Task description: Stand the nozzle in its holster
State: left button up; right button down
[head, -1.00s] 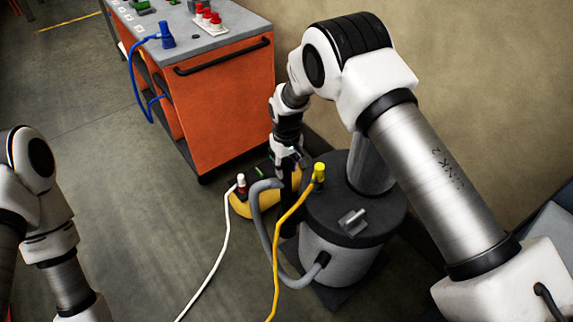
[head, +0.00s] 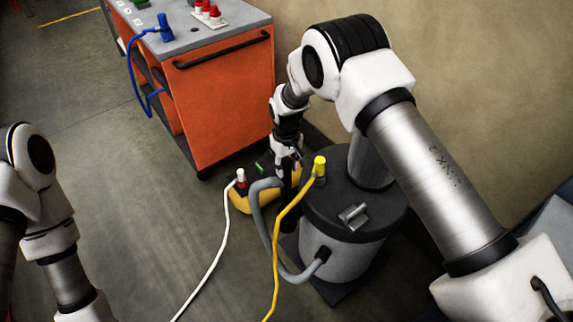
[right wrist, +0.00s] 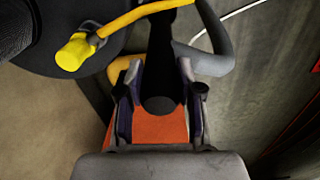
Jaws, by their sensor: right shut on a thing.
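My right gripper (head: 287,165) is shut on the dark nozzle (head: 286,188), beside the grey vacuum canister (head: 340,250). The nozzle hangs roughly upright below the fingers, with the thick grey hose (head: 258,215) looping from it to the canister. In the right wrist view the fingers (right wrist: 160,108) close around the black nozzle tube (right wrist: 160,72), and the hose (right wrist: 208,62) shows beside it. I cannot make out the holster or whether the nozzle's lower end touches anything; the hose and yellow cable cover that area. My left gripper is out of view.
An orange cart (head: 225,100) stands behind. A yellow and black power box (head: 262,193) with a white plug (head: 241,178) sits by the nozzle. A yellow plug (head: 320,166) and its cable (head: 279,240) cross in front of the hose. Open floor lies left.

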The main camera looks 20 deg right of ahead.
aim_at(287, 174)
jog(key=shift+f+b, duration=1)
jog(key=shift+f, duration=0.65)
jog(key=c, duration=0.7)
grip_release()
notch_tip(287, 174, up, 12)
jog(key=shift+r, duration=0.1)
